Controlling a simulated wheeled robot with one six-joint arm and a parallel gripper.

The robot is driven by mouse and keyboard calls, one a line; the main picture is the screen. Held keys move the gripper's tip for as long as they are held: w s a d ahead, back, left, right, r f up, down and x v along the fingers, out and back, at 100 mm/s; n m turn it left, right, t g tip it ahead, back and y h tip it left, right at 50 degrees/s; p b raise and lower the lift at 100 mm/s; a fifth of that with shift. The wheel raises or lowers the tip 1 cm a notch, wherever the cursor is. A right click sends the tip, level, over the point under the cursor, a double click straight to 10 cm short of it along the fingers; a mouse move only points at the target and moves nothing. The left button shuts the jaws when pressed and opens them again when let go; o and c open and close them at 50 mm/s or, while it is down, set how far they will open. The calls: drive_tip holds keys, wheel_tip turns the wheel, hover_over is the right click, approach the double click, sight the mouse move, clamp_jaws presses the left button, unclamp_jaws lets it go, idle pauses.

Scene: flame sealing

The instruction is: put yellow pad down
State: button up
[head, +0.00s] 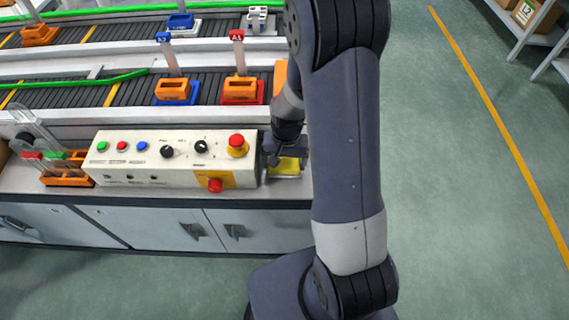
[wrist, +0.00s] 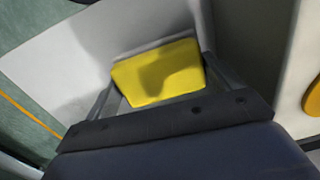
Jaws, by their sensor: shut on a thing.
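The yellow pad (wrist: 157,73) is a flat, bright yellow block seen in the wrist view. My gripper (wrist: 160,85) has a finger on each side of it and is shut on it. In the head view the yellow pad (head: 288,166) shows at the right end of the bench, just right of the control box, partly hidden by my arm. My gripper (head: 274,150) is above it there. A light grey surface lies below the pad in the wrist view. I cannot tell whether the pad touches it.
The control box (head: 175,160) with buttons, knobs and a red emergency stop stands close on the left. Behind are conveyors (head: 125,92) with orange and blue holders. Glass tubes (head: 38,135) stand at the far left. Open floor (head: 450,200) lies to the right.

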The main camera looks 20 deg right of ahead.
sight(286, 162)
drive_tip(key=shift+f, duration=0.7)
drive_tip(key=shift+f, duration=0.2)
drive_tip(key=o, duration=0.9)
drive_tip(key=shift+c, duration=0.2)
wheel_tip(286, 162, up, 12)
drive_tip(key=shift+d+r, duration=0.2)
drive_tip(key=shift+s, duration=0.1)
drive_tip(key=shift+a+f, duration=0.2)
drive_tip(key=shift+f, duration=5.05)
